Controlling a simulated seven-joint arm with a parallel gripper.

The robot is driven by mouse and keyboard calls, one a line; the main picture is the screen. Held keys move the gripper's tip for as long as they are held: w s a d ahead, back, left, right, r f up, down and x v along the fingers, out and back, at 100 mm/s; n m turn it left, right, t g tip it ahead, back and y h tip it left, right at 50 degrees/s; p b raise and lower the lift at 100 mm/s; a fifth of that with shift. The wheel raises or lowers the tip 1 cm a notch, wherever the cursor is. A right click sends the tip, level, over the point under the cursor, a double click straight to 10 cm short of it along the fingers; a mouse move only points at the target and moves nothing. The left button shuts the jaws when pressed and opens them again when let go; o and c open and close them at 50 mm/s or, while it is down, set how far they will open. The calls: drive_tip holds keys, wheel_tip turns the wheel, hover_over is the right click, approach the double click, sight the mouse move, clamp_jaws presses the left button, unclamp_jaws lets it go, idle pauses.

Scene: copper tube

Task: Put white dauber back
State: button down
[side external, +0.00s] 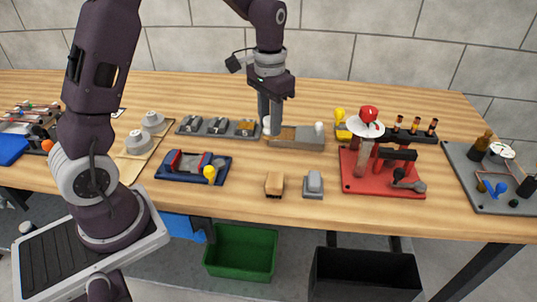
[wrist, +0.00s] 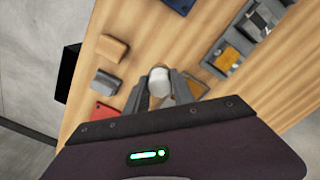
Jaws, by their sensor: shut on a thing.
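My gripper (side external: 270,124) points down over the middle of the table, beside the left end of a grey block (side external: 305,139) with a tan section. It is shut on the white dauber, whose white end (side external: 266,121) shows partly between the fingers. In the wrist view, the dauber's rounded white top (wrist: 158,80) sits between the fingertips (wrist: 157,92), with a tan part below it. The fingers hide much of the dauber. I cannot tell whether its lower end touches the block or the table. Another white cap (side external: 319,127) stands at the block's right end.
A grey holder with several compartments (side external: 218,127) lies to the left, and a blue tray (side external: 225,172) in front of it. A tan block (side external: 274,184) and a grey block (side external: 313,184) stand near the front edge. A red stand (side external: 382,184) is on the right.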

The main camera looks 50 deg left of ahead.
wheel_tip(320, 180, down, 8)
drive_tip(key=shift+f, duration=0.1)
drive_tip(key=shift+f, duration=0.1)
drive_tip(key=c, duration=1.1)
unclamp_jaws()
wheel_tip(320, 180, up, 12)
drive_tip(key=shift+r, duration=0.2)
drive_tip(key=s+d+r+t, duration=0.2)
drive_tip(key=s+d+r, duration=0.1)
drive_tip(key=s+r, duration=0.25)
drive_tip(key=s+d+r+t, duration=0.1)
drive_tip(key=s+d+r, duration=0.25)
drive_tip(key=s, duration=0.35)
drive_tip(key=s+t, duration=0.1)
drive_tip(key=s, duration=0.2)
drive_tip(key=s+d, duration=0.1)
drive_tip(key=s, duration=0.3)
drive_tip(key=s+t, duration=0.1)
drive_tip(key=s, duration=0.3)
drive_tip(key=shift+d+f+t, duration=0.1)
drive_tip(key=shift+d+t, duration=0.05)
drive_tip(key=shift+t, duration=0.15)
